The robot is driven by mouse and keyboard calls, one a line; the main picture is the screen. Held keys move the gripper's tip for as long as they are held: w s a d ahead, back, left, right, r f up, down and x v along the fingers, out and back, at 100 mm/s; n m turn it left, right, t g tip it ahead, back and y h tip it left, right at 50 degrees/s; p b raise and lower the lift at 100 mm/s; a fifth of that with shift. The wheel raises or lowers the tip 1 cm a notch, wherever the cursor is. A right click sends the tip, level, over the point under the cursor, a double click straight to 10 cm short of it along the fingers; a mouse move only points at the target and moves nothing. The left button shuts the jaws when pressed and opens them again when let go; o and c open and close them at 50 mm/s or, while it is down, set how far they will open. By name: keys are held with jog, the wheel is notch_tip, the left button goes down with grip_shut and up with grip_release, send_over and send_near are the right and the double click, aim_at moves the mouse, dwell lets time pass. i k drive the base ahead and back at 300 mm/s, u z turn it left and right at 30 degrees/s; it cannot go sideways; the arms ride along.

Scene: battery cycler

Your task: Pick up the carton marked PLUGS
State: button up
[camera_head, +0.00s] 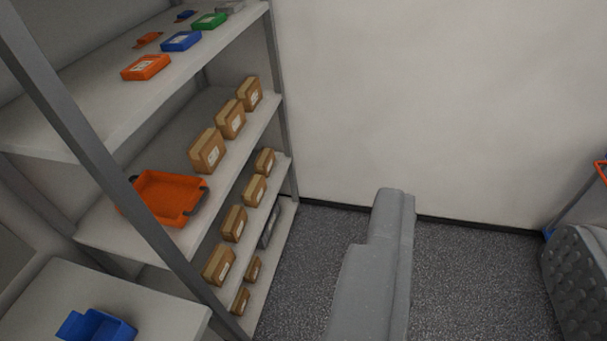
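Several brown cartons with white labels stand on the shelving at left, and the print is too small to tell which is marked PLUGS. Three larger ones stand in a row on the second shelf: a near carton (207,151), a middle carton (231,119) and a far carton (250,94). Smaller cartons (235,223) line the shelf below. Two more (240,301) show lower still. A plain grey part of mine, likely my gripper (392,200), reaches over the floor right of the shelves, apart from every carton. Its fingers cannot be made out.
An orange tray (166,198) sits on the second shelf, near a grey upright. Small orange, blue and green boxes (181,41) lie on the top shelf. A blue bin (95,327) is at lower left. Open carpet (460,280) runs to the white wall.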

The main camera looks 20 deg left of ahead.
aim_at(254, 191)
jog(key=z, duration=0.25)
jog(key=i, duration=1.3)
jog(key=u, duration=0.4)
jog(key=i, duration=1.5)
jog(key=u, duration=0.7)
